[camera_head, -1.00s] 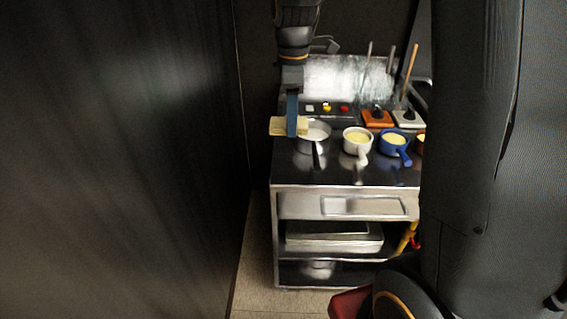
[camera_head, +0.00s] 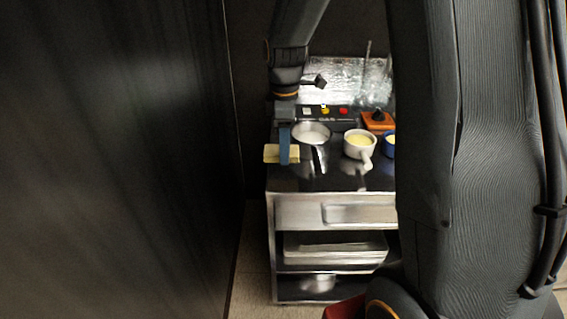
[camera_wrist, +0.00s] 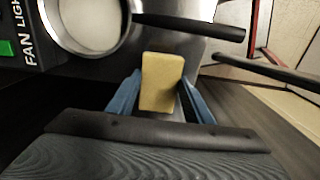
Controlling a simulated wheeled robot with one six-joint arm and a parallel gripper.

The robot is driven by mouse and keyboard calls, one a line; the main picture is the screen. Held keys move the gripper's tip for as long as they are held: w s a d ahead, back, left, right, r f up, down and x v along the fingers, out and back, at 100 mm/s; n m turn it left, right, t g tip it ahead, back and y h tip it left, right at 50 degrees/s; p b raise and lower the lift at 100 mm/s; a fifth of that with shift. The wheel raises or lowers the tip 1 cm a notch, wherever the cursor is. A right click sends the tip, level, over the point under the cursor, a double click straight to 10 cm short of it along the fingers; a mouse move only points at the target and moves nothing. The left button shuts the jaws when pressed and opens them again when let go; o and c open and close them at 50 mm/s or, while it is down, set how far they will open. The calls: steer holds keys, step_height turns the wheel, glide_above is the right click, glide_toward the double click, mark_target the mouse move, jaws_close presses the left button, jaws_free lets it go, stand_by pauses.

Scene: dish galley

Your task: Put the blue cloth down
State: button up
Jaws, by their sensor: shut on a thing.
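I see no blue cloth in either view. My gripper (camera_head: 284,148), with blue fingers, is shut on a pale yellow block (camera_head: 271,154), sponge-like in look. The block sticks out on both sides of the fingers in the head view. In the wrist view the block (camera_wrist: 161,80) sits between the blue fingers. It is at the left end of the steel cart top (camera_head: 330,182), beside a metal pan (camera_head: 311,132). I cannot tell whether it touches the top.
The pan's dark handle points toward the front. A white pot (camera_head: 359,146) with yellow contents and a blue pot (camera_head: 390,146) stand to the right. An orange block (camera_head: 377,122) and a control panel with buttons (camera_head: 325,112) are behind. A dark wall (camera_head: 110,160) rises at the left.

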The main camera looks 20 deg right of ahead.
mark_target(284, 172)
steer(key=shift+f+p, duration=0.65)
steer(key=shift+f, duration=2.1)
steer(key=o, duration=0.9)
steer(key=shift+f, duration=0.1)
steer(key=shift+o, duration=0.2)
step_height(284, 172, up, 12)
steer(key=b, duration=0.3)
